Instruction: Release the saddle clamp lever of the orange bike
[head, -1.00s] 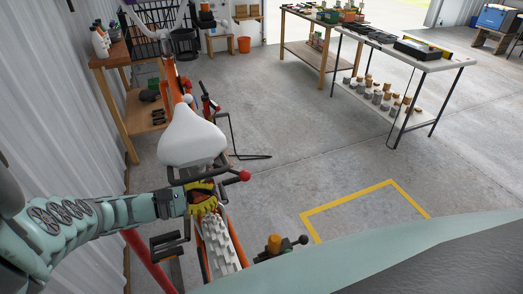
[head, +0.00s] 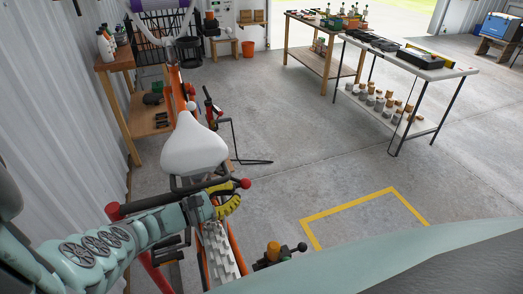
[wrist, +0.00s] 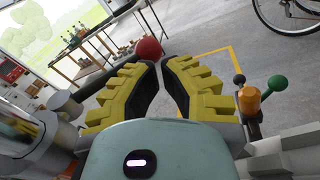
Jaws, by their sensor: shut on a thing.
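The orange bike (head: 175,84) stands along the left wall, with its white saddle (head: 193,148) on top. Below the saddle a dark clamp lever (head: 222,186) reaches right to a red ball end. My gripper (head: 237,200) has yellow padded fingers and is beside the lever's right part, just below the ball. In the wrist view the fingers of my gripper (wrist: 157,66) are drawn together at their tips. The lever's red ball (wrist: 149,48) shows just beyond the tips, its bar running behind the left finger. The exact contact is hidden.
A grey-topped table (head: 420,65) and a wooden table (head: 305,38) stand at the back right. A wooden bench (head: 118,62) stands by the left wall. An orange and green knobbed fixture (head: 274,252) is near the rear wheel.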

